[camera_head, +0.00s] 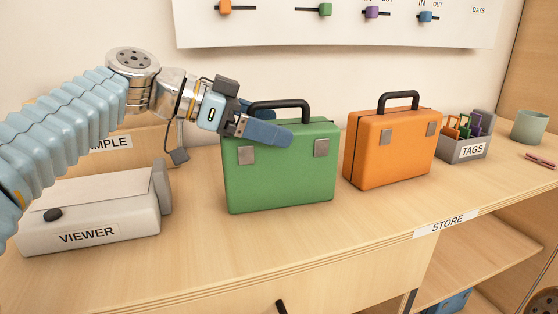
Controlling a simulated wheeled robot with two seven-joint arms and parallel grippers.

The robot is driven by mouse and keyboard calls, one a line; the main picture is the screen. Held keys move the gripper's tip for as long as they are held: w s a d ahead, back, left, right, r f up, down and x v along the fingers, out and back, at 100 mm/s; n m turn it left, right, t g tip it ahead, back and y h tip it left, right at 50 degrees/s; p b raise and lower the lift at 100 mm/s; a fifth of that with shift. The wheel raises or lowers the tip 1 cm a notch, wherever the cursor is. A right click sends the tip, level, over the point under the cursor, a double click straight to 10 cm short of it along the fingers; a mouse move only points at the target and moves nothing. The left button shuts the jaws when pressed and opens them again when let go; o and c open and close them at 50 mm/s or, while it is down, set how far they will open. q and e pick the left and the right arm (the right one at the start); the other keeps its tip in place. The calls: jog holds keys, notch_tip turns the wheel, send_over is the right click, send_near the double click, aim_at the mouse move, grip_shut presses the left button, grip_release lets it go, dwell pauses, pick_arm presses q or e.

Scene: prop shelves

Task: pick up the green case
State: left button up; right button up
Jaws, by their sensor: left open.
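The green case (280,178) stands upright on the wooden shelf top, its two metal latches facing me and its black handle (281,103) raised. My left gripper (277,130) comes in from the left at the case's upper left. Its blue fingers are open, with one finger in front of the case's upper face just below the handle. The other finger is partly hidden near the handle's left end. I cannot tell whether the fingers touch the case. My right gripper is out of view.
An orange case (389,148) stands just right of the green one. A grey TAGS box (466,150), a green cup (529,126) and a pink pen (541,160) are farther right. A white VIEWER box (90,215) lies left. The shelf top in front of the green case is clear.

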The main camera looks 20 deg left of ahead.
pick_arm(q)
jog(key=shift+c, duration=0.2)
jog(key=c, duration=1.7)
jog(key=shift+r, duration=0.1)
jog(key=shift+c, duration=0.6)
jog(key=shift+r, duration=0.1)
